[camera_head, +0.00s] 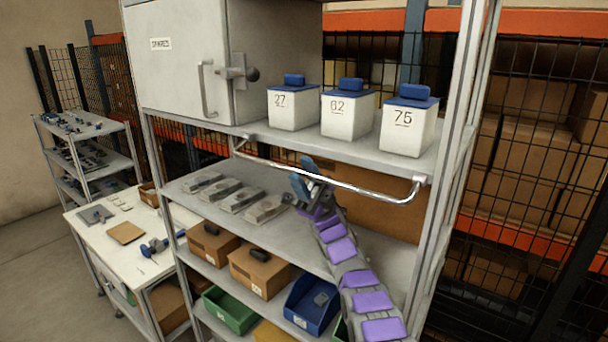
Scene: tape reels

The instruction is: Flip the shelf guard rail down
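The shelf guard rail (365,190) is a shiny metal bar with bent ends. It runs across the front of the rack near the edge of the upper shelf (345,152), with its right end by the right post. My gripper (303,174) is at the middle of the rail, with its two blue fingers apart. The rail passes at the fingers and is partly hidden there. I cannot tell whether they touch it. My arm with purple pads reaches up from the lower right.
Three white boxes with blue lids, marked 27 (291,112), 02 (347,113) and 75 (407,127), stand behind the rail. A grey cabinet (180,60) is on the left. Grey parts (240,198) lie on the shelf below. Cardboard boxes (262,276) and bins sit lower.

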